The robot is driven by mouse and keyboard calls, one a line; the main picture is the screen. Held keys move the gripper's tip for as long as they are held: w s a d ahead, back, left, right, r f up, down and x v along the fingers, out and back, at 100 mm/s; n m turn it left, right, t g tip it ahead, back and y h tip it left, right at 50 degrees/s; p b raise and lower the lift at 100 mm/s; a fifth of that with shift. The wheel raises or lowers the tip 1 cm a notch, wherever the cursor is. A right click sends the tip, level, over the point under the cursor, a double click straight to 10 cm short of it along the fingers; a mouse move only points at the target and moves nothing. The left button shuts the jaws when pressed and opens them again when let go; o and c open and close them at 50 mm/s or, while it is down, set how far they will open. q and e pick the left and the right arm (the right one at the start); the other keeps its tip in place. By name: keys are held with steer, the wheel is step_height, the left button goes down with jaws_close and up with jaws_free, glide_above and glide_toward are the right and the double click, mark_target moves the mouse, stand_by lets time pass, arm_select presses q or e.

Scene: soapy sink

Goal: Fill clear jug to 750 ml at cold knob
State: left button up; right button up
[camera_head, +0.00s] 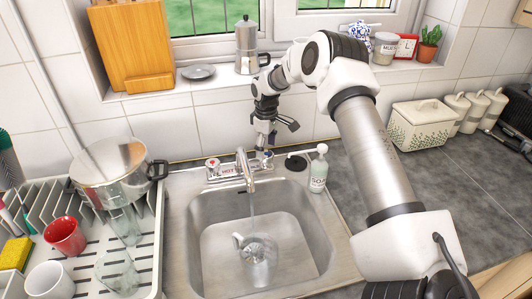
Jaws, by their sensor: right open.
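The clear jug (261,272) stands in the steel sink (210,240), below the spout of the tap (243,170). A thin stream of water (253,205) runs from the spout down to the jug. The water level and any scale marks are too small to read. The hot knob (212,163) is on the left of the tap. The cold knob (267,155) is on the right, partly hidden by my right gripper (273,139). That gripper is open, pointing down at the cold knob; I cannot tell if it touches. My left gripper is not in view.
A soap bottle (319,170) stands right of the tap beside a dark round item (296,162). A drying rack (145,255) with a steel pot (108,165), a red mug (65,236) and glasses is at left. A moka pot (247,45) stands on the sill.

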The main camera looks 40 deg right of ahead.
step_height(320, 180, up, 9)
steer(key=shift+w+r, duration=0.15)
steer(key=shift+a, duration=0.1)
stand_by(0.3)
